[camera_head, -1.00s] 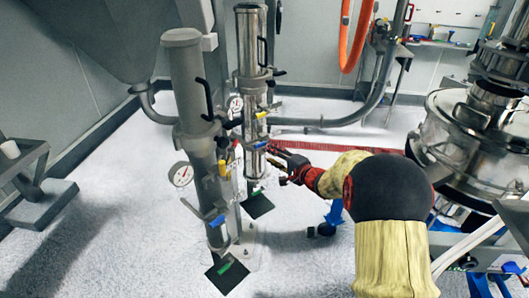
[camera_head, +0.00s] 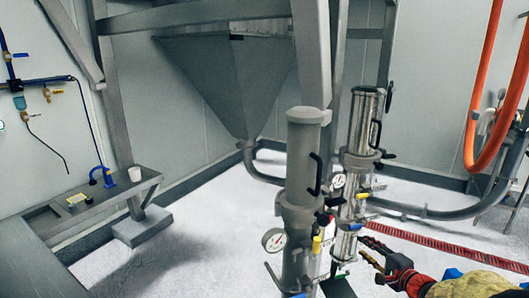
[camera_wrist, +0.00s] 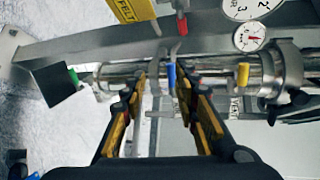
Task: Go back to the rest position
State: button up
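My gripper (camera_head: 374,252) shows at the lower right of the head view, at the end of my red and yellow arm. It reaches toward the shiny steel filter column (camera_head: 360,125). In the wrist view my gripper (camera_wrist: 165,85) is open, its two yellow-padded fingers apart with nothing held between them. A blue-handled valve (camera_wrist: 171,75) lies just beyond the gap between the fingertips. A yellow-handled valve (camera_wrist: 243,75) is to the right. I cannot tell whether the fingers touch the column.
A grey column (camera_head: 300,165) with a pressure gauge (camera_head: 274,239) stands left of the steel one. A hopper (camera_head: 235,85) is behind. A bench (camera_head: 85,212) with a white cup (camera_head: 134,173) is at left. An orange hose (camera_head: 475,125) hangs at right. Floor between bench and columns is clear.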

jog(key=s+a+f+g+y, duration=0.2)
jog(key=s+a+f, duration=0.2)
jog(key=a, duration=0.1)
jog(key=s+a+r+n+g+p, duration=0.15)
jog(key=s+a+n+g, duration=0.35)
jog(key=s, duration=0.5)
jog(key=s+a+r+n+g+p, duration=0.1)
jog(key=s+a+r+n+g, duration=0.2)
jog(key=s+a, duration=0.55)
jog(key=s+d+r+n+g+h+p, duration=0.25)
jog(key=s+r+n+h, duration=0.3)
jog(key=s, duration=0.65)
jog(key=s+a+r+n+t+p, duration=0.2)
jog(key=s+r+n+t, duration=0.1)
jog(key=r, duration=0.7)
jog(key=shift+a+r, duration=0.2)
jog(key=shift+a, duration=0.1)
